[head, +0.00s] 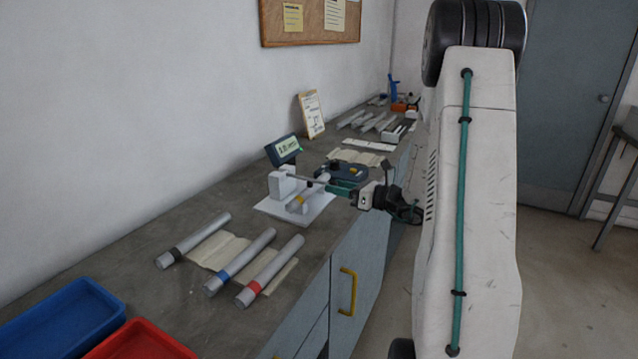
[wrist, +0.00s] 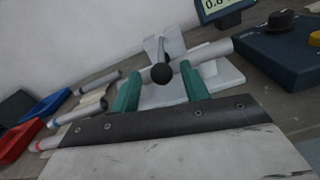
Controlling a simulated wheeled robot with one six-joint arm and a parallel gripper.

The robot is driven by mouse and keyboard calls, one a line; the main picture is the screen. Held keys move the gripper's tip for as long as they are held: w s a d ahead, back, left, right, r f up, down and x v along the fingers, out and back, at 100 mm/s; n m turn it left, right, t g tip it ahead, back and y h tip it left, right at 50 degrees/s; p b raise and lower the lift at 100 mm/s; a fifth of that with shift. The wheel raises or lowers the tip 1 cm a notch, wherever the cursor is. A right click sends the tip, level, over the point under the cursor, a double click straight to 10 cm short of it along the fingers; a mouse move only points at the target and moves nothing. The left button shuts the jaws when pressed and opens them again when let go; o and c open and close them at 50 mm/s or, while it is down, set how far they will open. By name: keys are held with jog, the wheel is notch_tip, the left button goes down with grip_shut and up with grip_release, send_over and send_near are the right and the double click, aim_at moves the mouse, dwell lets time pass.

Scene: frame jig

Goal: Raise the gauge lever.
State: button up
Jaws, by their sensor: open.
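The gauge jig has a white base plate (head: 268,207) and an upright white block (head: 280,186) on the bench. The gauge lever ends in a dark round knob (wrist: 161,73), seen in front of the jig in the wrist view. My gripper (wrist: 161,88) is open, with one teal finger on each side of the knob in the picture. I cannot tell whether either finger touches it. In the head view my gripper (head: 331,187) reaches the jig from the right.
A small display (head: 283,149) stands behind the jig, and a dark blue device (head: 345,172) sits beyond it. Several banded tubes, including a red-banded one (head: 272,270), lie nearer on the bench. Blue (head: 65,325) and red (head: 140,342) trays stand at the near left.

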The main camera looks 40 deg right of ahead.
aim_at(322, 182)
jog(key=shift+x, duration=2.85)
jog(key=shift+d, duration=0.1)
grip_shut()
jog(key=shift+d, duration=0.1)
